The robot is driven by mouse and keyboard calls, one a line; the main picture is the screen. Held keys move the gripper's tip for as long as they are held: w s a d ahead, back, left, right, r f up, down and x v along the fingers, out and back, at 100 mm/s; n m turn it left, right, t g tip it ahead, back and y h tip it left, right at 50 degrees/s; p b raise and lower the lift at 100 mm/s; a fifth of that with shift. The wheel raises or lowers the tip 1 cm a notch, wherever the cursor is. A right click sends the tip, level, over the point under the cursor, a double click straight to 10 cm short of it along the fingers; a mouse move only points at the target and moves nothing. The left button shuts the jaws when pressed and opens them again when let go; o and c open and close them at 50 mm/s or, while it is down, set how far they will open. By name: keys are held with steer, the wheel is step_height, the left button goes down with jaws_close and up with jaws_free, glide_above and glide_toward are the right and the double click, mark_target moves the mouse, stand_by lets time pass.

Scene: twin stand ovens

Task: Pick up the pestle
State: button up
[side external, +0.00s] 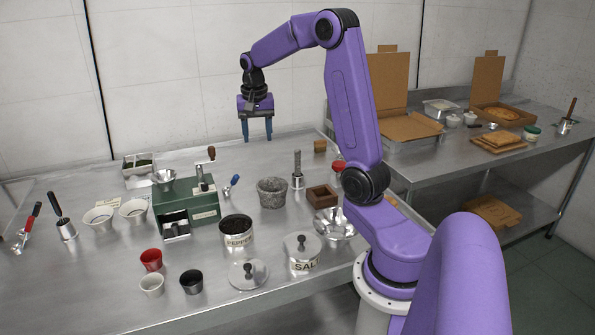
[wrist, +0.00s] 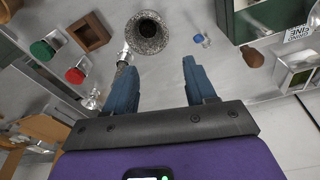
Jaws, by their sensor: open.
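A dark grey rod with a shiny, wider foot, which looks like the pestle (side external: 297,168), stands upright on the steel table just right of the grey stone mortar (side external: 272,193). In the wrist view a silvery piece that seems to be the pestle (wrist: 124,57) shows beside the mortar (wrist: 147,32), close to the left finger's tip in the picture. My gripper (side external: 257,136) is open and empty, fingers pointing down, raised above the far part of the table, behind and left of the pestle. My gripper also shows in the wrist view (wrist: 188,75).
A wooden box (side external: 322,196) and a red-topped item (side external: 338,167) stand right of the pestle. A green grinder (side external: 187,202) with a crank stands left of the mortar, a small blue-ended item (side external: 231,184) between them. Pepper (side external: 236,230) and salt (side external: 303,254) pots stand in front.

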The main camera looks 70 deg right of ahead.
mark_target(298, 150)
steer(key=s+d+m, duration=0.3)
steer(key=d, duration=0.4)
steer(key=s+d+m, duration=0.2)
steer(key=d+m, duration=0.1)
steer(key=d, duration=0.5)
steer(key=shift+g, duration=0.3)
steer(key=f, duration=0.4)
steer(key=d+f, duration=0.1)
steer(key=f, duration=0.7)
steer(key=shift+s+d, duration=0.15)
steer(key=shift+d, duration=0.05)
steer(key=shift+h, duration=0.3)
steer(key=shift+d+f, duration=0.15)
steer(key=shift+f, duration=1.25)
steer(key=shift+d+f, duration=0.1)
steer(key=shift+f, duration=1.3)
jaws_close()
